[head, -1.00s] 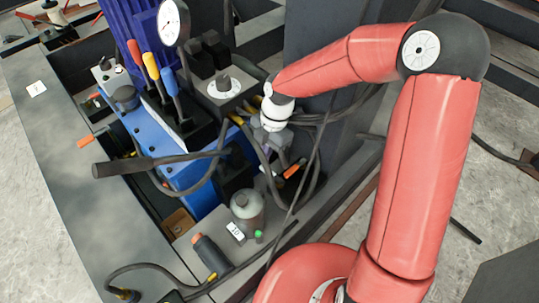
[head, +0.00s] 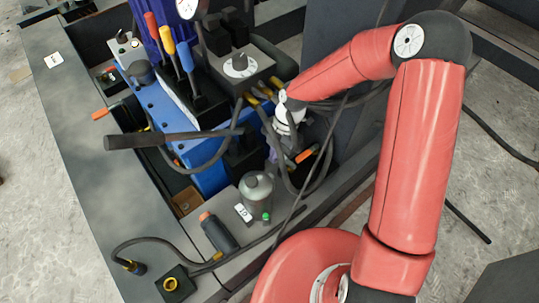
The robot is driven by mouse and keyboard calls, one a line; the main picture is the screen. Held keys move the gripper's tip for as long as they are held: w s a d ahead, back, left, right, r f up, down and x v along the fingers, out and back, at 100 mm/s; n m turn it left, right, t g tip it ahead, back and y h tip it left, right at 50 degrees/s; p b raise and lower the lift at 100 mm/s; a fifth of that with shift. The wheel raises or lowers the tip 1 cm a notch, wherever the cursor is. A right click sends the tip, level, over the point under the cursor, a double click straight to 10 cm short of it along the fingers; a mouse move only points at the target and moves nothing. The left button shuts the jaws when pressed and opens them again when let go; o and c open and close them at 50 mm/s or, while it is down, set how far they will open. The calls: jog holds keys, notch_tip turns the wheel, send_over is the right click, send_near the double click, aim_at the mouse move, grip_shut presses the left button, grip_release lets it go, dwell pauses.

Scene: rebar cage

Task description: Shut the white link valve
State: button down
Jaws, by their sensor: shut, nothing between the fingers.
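My gripper (head: 286,146) hangs below the white wrist of my red arm, among dark hoses to the right of the blue machine. It is small and partly covered by hoses, and it appears shut and empty. An orange-tipped lever (head: 306,154) is close beside it on the right; I cannot tell whether they touch. I cannot make out for certain which part is the white link valve. It may be hidden by my wrist and the hoses.
A blue machine (head: 205,178) with red, yellow and blue upright levers stands at left. A long dark handle (head: 150,140) sticks out from it. Hoses crowd my gripper.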

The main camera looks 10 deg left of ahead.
jog(key=shift+w+d, duration=0.15)
jog(key=shift+w, duration=0.05)
jog(key=shift+w+d+m, duration=0.4)
jog(key=shift+w+m, duration=0.2)
jog(key=shift+m, duration=0.1)
jog(key=shift+s, duration=0.1)
